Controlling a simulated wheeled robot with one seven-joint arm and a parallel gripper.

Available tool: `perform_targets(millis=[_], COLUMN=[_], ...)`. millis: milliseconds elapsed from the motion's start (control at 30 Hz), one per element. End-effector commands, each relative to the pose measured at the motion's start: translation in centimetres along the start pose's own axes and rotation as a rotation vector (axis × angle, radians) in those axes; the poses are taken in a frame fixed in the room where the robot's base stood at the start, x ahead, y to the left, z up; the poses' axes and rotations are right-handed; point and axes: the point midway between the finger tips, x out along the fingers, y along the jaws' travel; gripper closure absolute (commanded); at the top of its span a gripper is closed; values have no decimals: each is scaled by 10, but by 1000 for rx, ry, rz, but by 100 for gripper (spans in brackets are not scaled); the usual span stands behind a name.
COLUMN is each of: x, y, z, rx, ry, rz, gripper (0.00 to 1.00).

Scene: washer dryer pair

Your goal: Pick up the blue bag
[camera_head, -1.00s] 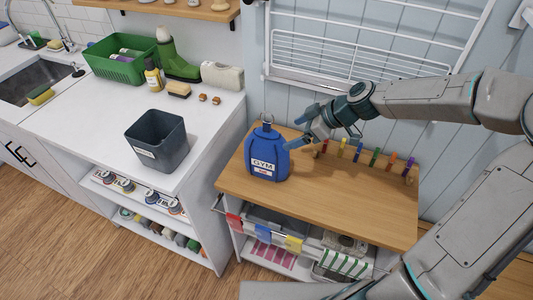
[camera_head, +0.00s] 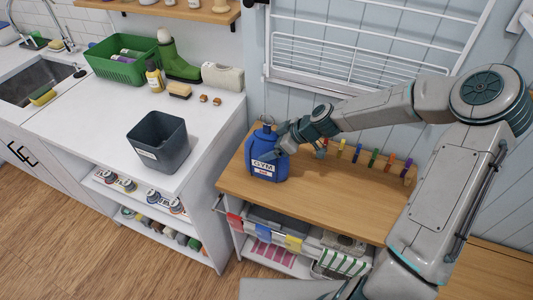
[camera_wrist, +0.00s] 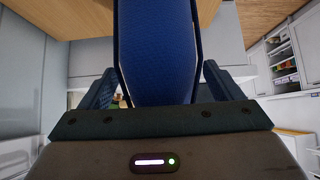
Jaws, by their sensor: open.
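The blue bag (camera_head: 264,163), with a white GYM label, stands upright on the left part of the wooden tabletop (camera_head: 337,193). A loop shows at its top. My gripper (camera_head: 279,139) is at the bag's upper right side, and the bag partly hides its fingertips. In the wrist view, the blue bag (camera_wrist: 157,55) fills the middle and lies between the two open fingers of my gripper (camera_wrist: 157,85). Gaps show beside the fingers, and I cannot tell whether either one touches the bag.
Colored clothespins (camera_head: 374,157) stand in a row at the table's back. A wire drying rack (camera_head: 370,55) hangs on the wall behind. A white counter (camera_head: 90,130) to the left holds a grey bin (camera_head: 160,145) and a green basket (camera_head: 122,63). The table's front right is clear.

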Motion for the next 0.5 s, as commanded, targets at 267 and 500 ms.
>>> perform_targets(millis=[267,500], x=[10,10], y=[1,0], z=[1,1], rx=[-1,0], ry=[-1,-1], rz=[2,2], gripper=[14,53])
